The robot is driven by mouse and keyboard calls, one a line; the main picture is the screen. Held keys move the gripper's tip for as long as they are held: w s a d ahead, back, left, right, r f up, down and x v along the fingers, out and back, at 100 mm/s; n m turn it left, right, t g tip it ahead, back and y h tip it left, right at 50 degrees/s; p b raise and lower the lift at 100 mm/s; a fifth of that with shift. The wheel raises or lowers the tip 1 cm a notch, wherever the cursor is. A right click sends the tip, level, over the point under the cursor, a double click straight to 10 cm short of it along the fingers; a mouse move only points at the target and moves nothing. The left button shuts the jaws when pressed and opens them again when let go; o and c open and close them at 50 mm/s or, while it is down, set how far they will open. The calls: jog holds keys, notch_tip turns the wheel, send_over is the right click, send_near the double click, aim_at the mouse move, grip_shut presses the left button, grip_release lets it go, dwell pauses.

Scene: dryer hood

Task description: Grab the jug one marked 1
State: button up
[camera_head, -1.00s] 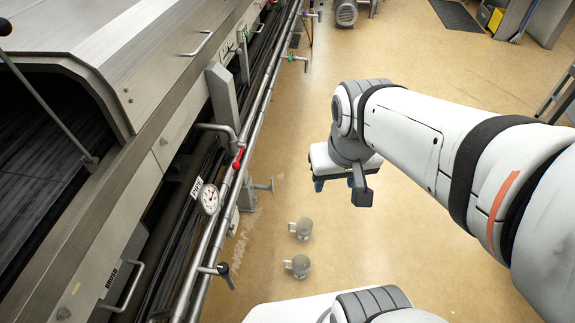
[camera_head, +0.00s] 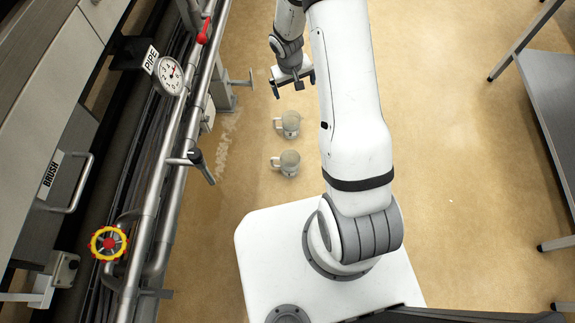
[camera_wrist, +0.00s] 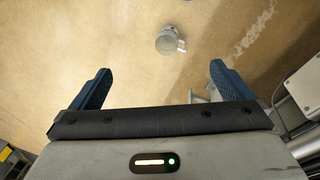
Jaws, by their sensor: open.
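Two grey jugs with handles stand on the tan floor in the head view, a farther one (camera_head: 288,124) and a nearer one (camera_head: 287,162). No number can be read on either, so I cannot tell which is marked 1. My gripper (camera_head: 293,86) is above and beyond the farther jug, apart from both. In the wrist view my gripper (camera_wrist: 160,72) has its two blue fingers spread with nothing between them. One jug (camera_wrist: 167,43) shows ahead of the fingers, its handle to the right.
The machine with long pipes (camera_head: 183,120), a pressure gauge (camera_head: 171,76) and a red-yellow valve wheel (camera_head: 108,243) runs along the left. A metal table (camera_head: 555,100) stands at the right.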

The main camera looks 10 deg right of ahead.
jog(key=b, duration=0.5)
send_over(289, 158)
jog(key=w+d, duration=0.1)
jog(key=w, duration=0.3)
notch_tip(289, 158, down, 22)
jog(key=r, duration=0.1)
jog(key=shift+n+g+y, duration=0.6)
jog(key=shift+g+y, duration=0.1)
jog(key=s+f+b, duration=0.1)
jog(key=f, duration=0.5)
jog(key=s+f+b, duration=0.1)
jog(key=f+b, duration=0.1)
jog(key=f, duration=0.4)
jog(key=s+a+f+b, duration=0.1)
jog(key=s+f+b, duration=0.1)
jog(key=f, duration=0.5)
jog(key=shift+s+a, duration=0.1)
jog(key=f, duration=0.1)
jog(key=f+b, duration=0.1)
jog(key=f, duration=0.1)
jog(key=f+b, duration=0.1)
jog(key=f, duration=0.1)
jog(key=shift+d+f, duration=0.2)
jog(key=shift+d, duration=0.15)
jog(key=shift+r, duration=0.1)
jog(key=shift+c, duration=0.6)
jog(key=c, duration=0.8)
jog(key=shift+c, duration=0.2)
